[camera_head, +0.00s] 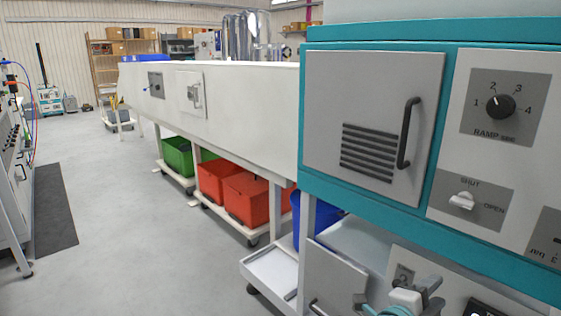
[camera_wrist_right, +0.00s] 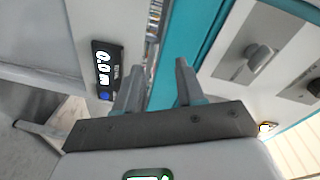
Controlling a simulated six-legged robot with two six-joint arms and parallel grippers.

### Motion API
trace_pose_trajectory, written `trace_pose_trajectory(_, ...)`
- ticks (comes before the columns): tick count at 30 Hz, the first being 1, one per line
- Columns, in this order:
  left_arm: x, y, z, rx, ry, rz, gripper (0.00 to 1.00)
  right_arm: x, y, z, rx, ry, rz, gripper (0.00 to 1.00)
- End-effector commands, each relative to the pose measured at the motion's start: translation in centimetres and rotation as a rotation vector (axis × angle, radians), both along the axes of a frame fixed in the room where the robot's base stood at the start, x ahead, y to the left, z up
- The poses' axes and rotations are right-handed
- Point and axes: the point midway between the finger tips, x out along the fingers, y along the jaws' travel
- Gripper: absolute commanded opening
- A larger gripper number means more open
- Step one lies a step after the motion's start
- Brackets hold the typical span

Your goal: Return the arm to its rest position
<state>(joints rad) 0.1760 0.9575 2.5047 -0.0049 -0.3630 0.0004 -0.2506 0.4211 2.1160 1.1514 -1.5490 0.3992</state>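My right gripper (camera_head: 400,296) shows at the bottom right of the head view, low in front of the teal-framed machine (camera_head: 325,188). In the right wrist view its two grey fingers (camera_wrist_right: 159,84) stand apart with nothing held between them. The fingers point toward the machine's teal edge and a narrow gap beside it; I cannot tell how far off these are. Most of the right arm is hidden below the head view. My left gripper is in neither view.
The machine has a closed door with a black handle (camera_head: 408,132), a ramp dial (camera_head: 500,106) and a shut/open switch (camera_head: 462,200). A small length display (camera_wrist_right: 103,68) shows in the wrist view. Red bins (camera_head: 246,198) stand under the long white bench.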

Motion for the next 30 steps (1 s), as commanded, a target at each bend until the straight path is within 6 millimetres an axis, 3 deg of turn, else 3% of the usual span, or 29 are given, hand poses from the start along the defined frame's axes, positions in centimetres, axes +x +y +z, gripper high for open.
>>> trace_pose_trajectory(1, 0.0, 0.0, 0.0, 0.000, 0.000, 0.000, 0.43, 0.7, -0.7, -4.6, -0.029, 0.117, 0.049, 0.38)
trace_pose_trajectory(4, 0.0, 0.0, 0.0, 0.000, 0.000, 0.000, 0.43, 1.5, -0.5, -12.9, -0.049, 0.338, 0.212, 0.38)
trace_pose_trajectory(7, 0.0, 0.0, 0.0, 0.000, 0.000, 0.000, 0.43, 0.4, 0.8, -21.2, -0.027, 0.560, 0.401, 0.38)
trace_pose_trajectory(9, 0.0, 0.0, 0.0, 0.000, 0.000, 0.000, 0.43, -1.4, 2.5, -26.6, 0.006, 0.711, 0.549, 0.38)
trace_pose_trajectory(12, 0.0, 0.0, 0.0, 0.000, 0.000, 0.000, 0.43, -5.2, 5.7, -33.0, 0.067, 0.909, 0.779, 0.38)
trace_pose_trajectory(15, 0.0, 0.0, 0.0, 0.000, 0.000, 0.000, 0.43, -9.5, 9.2, -37.1, 0.122, 1.063, 1.008, 0.38)
trace_pose_trajectory(19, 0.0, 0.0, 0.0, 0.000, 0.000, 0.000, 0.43, -14.9, 13.6, -39.7, 0.167, 1.213, 1.298, 0.38)
trace_pose_trajectory(25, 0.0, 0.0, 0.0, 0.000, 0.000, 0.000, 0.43, -22.5, 18.4, -39.7, 0.147, 1.389, 1.775, 0.38)
trace_pose_trajectory(26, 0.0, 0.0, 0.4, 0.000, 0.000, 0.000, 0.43, -23.0, 18.5, -39.3, 0.137, 1.410, 1.813, 0.38)
trace_pose_trajectory(27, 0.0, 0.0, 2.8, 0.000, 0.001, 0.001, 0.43, -22.7, 18.4, -37.0, 0.137, 1.403, 1.799, 0.38)
trace_pose_trajectory(30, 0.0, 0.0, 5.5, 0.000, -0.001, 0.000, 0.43, -22.7, 18.4, -34.3, 0.139, 1.401, 1.795, 0.38)
